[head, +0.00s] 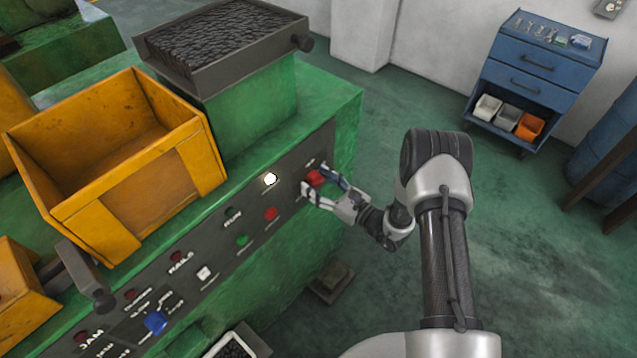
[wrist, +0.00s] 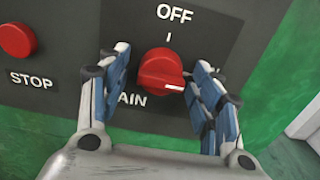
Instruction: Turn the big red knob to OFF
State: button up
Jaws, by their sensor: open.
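The big red knob (head: 315,177) sits at the right end of the dark panel on the green machine. In the wrist view the red knob (wrist: 160,70) shows a white pointer mark aimed right and slightly down. The OFF label (wrist: 174,14) and a short tick are above the knob, so the pointer is not at OFF. My gripper (wrist: 163,60) is open, with one finger on each side of the knob. A gap shows at the left finger; contact at the right finger cannot be told. Part of the MAIN label below is hidden.
A red STOP button (wrist: 16,40) is left of the knob; it also shows in the head view (head: 270,214). A green button (head: 242,240) and a white lamp (head: 270,179) are nearby. A yellow bin (head: 165,190) stands on the machine.

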jog(key=shift+c, duration=0.5)
jog(key=c, duration=1)
